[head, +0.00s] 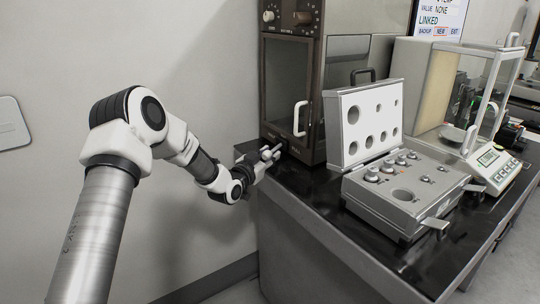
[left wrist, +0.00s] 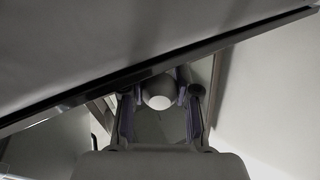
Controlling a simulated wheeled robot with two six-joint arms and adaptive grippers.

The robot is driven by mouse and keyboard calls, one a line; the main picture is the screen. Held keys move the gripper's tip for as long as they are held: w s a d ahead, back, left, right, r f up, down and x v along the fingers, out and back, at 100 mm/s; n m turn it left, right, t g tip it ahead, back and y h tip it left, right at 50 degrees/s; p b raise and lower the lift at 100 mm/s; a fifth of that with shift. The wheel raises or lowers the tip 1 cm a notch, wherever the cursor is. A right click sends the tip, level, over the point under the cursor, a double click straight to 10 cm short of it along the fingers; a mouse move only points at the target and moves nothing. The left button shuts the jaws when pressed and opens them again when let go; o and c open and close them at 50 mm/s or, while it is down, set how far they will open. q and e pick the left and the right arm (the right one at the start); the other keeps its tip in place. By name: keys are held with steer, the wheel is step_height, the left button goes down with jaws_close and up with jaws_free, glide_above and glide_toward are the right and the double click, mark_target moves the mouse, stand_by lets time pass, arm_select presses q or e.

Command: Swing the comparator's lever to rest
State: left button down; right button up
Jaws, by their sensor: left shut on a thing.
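The comparator (head: 291,85) is a tall dark brown cabinet with a glass front door and a pale door handle, at the far left end of the table. My left gripper (head: 270,153) is at the lower left corner of its base. In the left wrist view its two fingers (left wrist: 159,100) are closed around a pale rounded knob (left wrist: 158,101), which looks like the end of the comparator's lever. The rest of the lever is hidden by the gripper, so its angle cannot be told. My right gripper is not in view.
An open weight case (head: 385,210) with several metal weights stands on the black table top (head: 325,215), its perforated lid raised. A glass-sided balance (head: 490,160) is behind it at right. A screen (head: 442,18) stands at the back. Bare table lies in front of the comparator.

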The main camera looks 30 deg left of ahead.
arm_select(q)
steer(key=shift+a+r+m+h, duration=0.1)
steer(key=shift+a+m+h, duration=0.35)
steer(key=shift+h, duration=0.15)
steer(key=shift+w+a+p, duration=0.25)
steer(key=shift+a+p, duration=0.2)
steer(key=shift+a, duration=0.55)
steer(key=shift+w+a, duration=0.1)
steer(key=shift+a, duration=0.15)
steer(key=shift+a+r, duration=0.15)
steer(key=shift+r, duration=0.05)
steer(key=c, duration=0.8)
jaws_free()
steer(key=shift+c, duration=0.2)
steer(key=shift+a+f, duration=0.15)
steer(key=shift+f, duration=0.05)
